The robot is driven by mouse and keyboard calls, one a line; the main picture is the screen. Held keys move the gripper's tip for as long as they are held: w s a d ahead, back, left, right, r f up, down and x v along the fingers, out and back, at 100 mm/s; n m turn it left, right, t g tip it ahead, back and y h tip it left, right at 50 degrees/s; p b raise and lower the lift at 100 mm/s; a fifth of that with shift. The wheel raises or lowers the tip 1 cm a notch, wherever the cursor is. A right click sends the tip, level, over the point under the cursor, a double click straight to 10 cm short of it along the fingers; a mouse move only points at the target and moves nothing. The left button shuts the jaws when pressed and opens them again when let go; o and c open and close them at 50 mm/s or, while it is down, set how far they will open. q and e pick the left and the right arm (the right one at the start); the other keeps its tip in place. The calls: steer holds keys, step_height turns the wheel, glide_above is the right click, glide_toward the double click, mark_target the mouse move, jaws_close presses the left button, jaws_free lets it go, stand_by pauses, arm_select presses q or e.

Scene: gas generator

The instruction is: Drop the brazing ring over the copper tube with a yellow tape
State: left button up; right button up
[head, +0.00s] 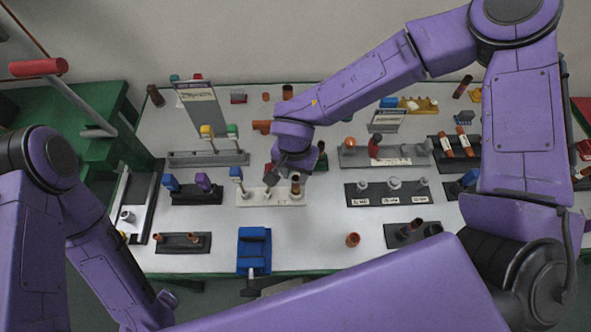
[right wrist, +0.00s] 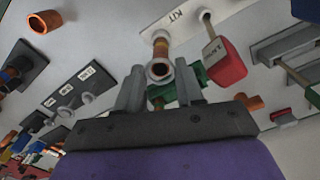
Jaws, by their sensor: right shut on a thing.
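In the head view my right gripper (head: 283,177) is low over the kit board (head: 254,199), beside an upright copper tube (head: 296,186). Yellow tape is not clear on this tube. The left gripper does not show; only my left arm does.
A red tag (right wrist: 226,66) on a stick stands close beside the gripper. A blue holder (head: 254,250) is at the front edge, and a loose copper piece (head: 352,240) lies to its right. Black racks (head: 388,201) with fittings stand right. The table front centre is mostly clear.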

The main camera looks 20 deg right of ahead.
steer(key=shift+f, duration=0.65)
steer(key=o, duration=0.8)
step_height(320, 180, up, 11)
steer(key=shift+f+b, duration=0.2)
steer(key=shift+b, duration=0.5)
